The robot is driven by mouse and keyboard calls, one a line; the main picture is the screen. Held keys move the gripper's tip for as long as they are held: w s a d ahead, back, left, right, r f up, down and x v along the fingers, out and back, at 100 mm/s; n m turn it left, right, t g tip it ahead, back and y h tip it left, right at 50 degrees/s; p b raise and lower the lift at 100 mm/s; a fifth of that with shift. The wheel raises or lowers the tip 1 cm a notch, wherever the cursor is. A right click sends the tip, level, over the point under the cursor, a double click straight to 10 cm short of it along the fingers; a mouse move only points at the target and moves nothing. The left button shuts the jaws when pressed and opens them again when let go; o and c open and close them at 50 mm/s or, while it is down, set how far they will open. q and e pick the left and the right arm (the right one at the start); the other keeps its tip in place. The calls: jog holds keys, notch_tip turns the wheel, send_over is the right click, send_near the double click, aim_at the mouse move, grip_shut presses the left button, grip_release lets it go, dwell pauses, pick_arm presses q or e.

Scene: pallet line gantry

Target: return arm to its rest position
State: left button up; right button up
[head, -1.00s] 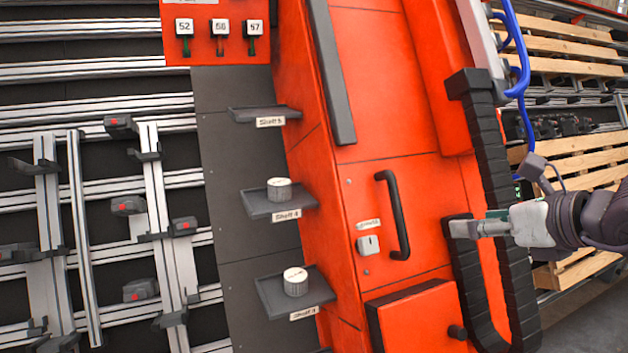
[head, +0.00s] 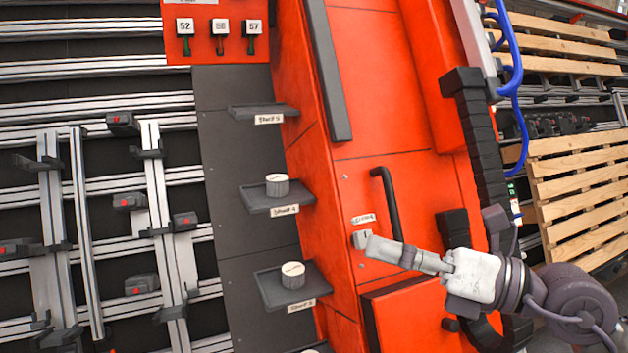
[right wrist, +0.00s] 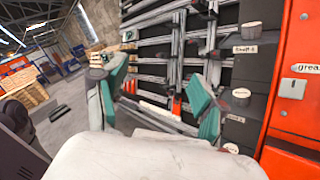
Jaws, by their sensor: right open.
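My right arm comes in from the right in the head view. Its gripper (head: 372,248) is in front of the red cabinet (head: 420,190), its tip overlapping the small grey box under the label in the picture. I cannot tell from this view whether they touch. In the right wrist view the gripper's two green-padded fingers (right wrist: 160,100) stand wide apart with nothing between them. Behind them are the rail rack and the shelves. My left gripper is not in view.
A black door handle (head: 392,205) and a dark cable chain (head: 482,140) are close to the right arm. Small shelves (head: 262,205) bear round white-topped pieces (head: 277,186). A rail rack (head: 160,200) stands at the left, wooden pallets (head: 580,180) at the right.

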jog(key=w+d+f+m+t+h, duration=0.15)
jog(key=d+m+t+h, duration=0.5)
jog(key=m, duration=0.65)
jog(key=w+d+f+m+t+h, duration=0.1)
jog(key=d+f+m+t+h, duration=0.2)
jog(key=m+t, duration=0.85)
jog(key=d+f+m+g+h, duration=0.35)
jog(key=f+m+h, duration=0.2)
jog(key=f, duration=0.25)
jog(key=d+f+m+g+h, duration=0.3)
jog(key=f+m+g+h, duration=0.2)
jog(key=f+m, duration=0.3)
jog(key=s+f+m+g+y, duration=0.1)
jog(key=s+f+g, duration=0.75)
jog(key=f, duration=0.65)
jog(key=s+a+f+m+g+y, duration=0.1)
jog(key=s+a+f+g, duration=0.2)
jog(key=s, duration=0.4)
jog(key=s+a+f+g+y, duration=0.1)
jog(key=s+a+f+g, duration=0.1)
jog(key=s+f, duration=0.4)
jog(key=s+f+g, duration=0.2)
jog(key=s+f, duration=0.1)
jog(key=f, duration=2.3)
jog(key=s+d+f, duration=0.3)
jog(key=s+f, duration=1.2)
jog(key=s, duration=0.1)
jog(key=shift+s+f+g, duration=0.2)
jog(key=shift+f+g, duration=0.1)
jog(key=shift+g, duration=0.1)
